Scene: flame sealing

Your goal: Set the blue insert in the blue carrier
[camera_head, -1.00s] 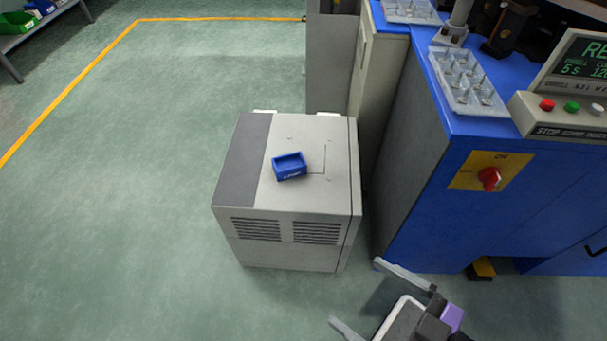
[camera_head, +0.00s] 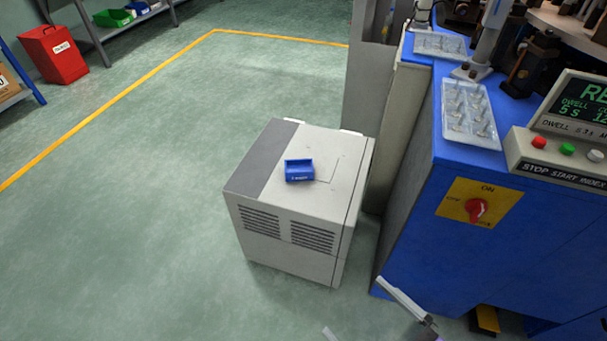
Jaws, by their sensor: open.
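I cannot pick out a separate blue insert. My gripper (camera_head: 368,317) is at the bottom edge of the view, partly cut off. Its fingers are spread wide with nothing between them. It is in front of the cabinet and to the lower right, well apart from the blue box.
A blue machine bench (camera_head: 415,225) stands right of the cabinet, with a clear compartment tray (camera_head: 468,113), a button panel (camera_head: 555,160) and a red rotary switch (camera_head: 477,210). A red bin (camera_head: 52,55) and shelves are far back left. The floor left of the cabinet is clear.

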